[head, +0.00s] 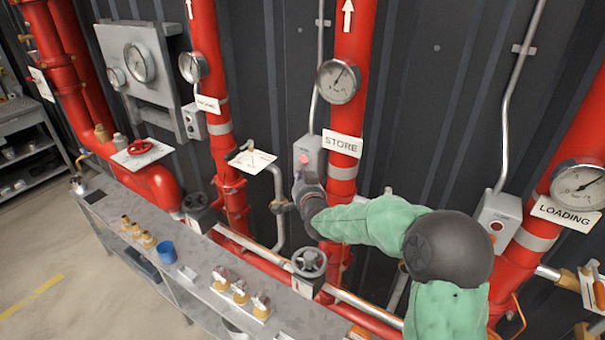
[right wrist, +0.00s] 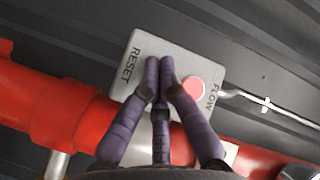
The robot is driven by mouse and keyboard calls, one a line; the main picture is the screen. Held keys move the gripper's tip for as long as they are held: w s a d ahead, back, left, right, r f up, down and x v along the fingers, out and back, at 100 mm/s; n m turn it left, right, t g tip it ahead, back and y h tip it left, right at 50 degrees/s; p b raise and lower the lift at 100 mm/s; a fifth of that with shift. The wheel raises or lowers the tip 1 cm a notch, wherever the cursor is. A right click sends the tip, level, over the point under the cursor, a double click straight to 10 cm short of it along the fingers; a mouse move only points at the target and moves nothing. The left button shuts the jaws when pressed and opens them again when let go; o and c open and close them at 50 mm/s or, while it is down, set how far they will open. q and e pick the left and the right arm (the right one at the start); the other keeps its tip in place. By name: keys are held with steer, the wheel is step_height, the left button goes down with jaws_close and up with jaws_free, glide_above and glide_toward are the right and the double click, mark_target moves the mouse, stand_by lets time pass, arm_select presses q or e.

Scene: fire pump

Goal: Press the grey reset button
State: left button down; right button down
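The grey control box (head: 308,150) is fixed beside the red STORE pipe, and my right gripper (head: 303,188) is at its lower part. In the right wrist view the same box (right wrist: 141,45) carries a RESET label on the left and a FLOW label on the right. A red button (right wrist: 194,88) shows near FLOW, to the right of my fingertips. My right gripper (right wrist: 160,72) has its purple fingers drawn together, with nothing seen between them. The fingertips cover the spot near RESET; the grey button is hidden, and I cannot tell whether they touch it. My left gripper is not in view.
The STORE pipe (head: 352,110) with its gauge (head: 338,82) stands just right of the box. A black valve wheel (head: 309,262) sits under my right forearm.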

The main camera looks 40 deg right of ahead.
steer(key=shift+d, duration=0.1)
stand_by(0.6)
steer(key=shift+s+a, duration=0.2)
steer(key=shift+a, duration=0.65)
steer(key=shift+s+a+p, duration=0.15)
steer(key=shift+s+a, duration=0.1)
steer(key=shift+a, duration=0.55)
steer(key=shift+s+a+p, duration=0.15)
steer(key=shift+s+a, duration=0.05)
steer(key=shift+a, duration=0.6)
steer(key=shift+s+a+p, duration=0.15)
steer(key=shift+s+a, duration=0.1)
steer(key=shift+a, duration=0.55)
